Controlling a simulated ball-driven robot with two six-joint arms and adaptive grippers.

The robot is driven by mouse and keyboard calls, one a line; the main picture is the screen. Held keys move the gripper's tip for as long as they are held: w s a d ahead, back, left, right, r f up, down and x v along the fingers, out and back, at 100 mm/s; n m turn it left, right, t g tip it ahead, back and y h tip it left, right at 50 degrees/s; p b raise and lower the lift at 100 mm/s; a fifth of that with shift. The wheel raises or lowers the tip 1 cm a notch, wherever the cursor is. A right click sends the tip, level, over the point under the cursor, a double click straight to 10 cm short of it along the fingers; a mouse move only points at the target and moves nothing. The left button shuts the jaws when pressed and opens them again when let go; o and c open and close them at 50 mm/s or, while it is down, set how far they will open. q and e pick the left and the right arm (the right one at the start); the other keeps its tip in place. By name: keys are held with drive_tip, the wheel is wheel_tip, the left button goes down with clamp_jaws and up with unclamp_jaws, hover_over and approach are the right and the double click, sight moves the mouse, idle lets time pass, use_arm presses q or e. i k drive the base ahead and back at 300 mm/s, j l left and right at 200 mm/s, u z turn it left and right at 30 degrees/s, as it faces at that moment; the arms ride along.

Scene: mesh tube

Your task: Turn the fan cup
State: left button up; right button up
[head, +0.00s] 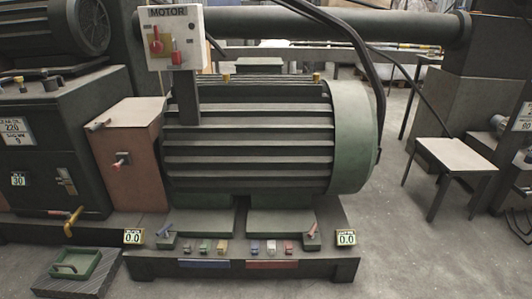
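A large motor (250,135) with grey horizontal fins lies on its side in the middle of the head view. A smooth green round cover (352,138) caps its right end. This looks like the fan cup, seen from the side; its end face is turned away and hidden. Neither of my grippers is in view, and nothing is seen touching the cover.
A control box (175,38) labelled MOTOR, with red switches, stands above the motor's left end. Black cables (345,30) hang by the green cover. Small switches and displays line the base (345,268). A stool (455,155) stands right, with open floor between.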

sight(315, 76)
drive_tip(key=u, duration=0.85)
drive_tip(key=l+u, duration=0.8)
drive_tip(key=l, duration=0.25)
drive_tip(key=l+u, duration=0.45)
drive_tip(key=k+l+u, duration=0.25)
drive_tip(key=l+u, duration=0.15)
drive_tip(key=l, duration=0.15)
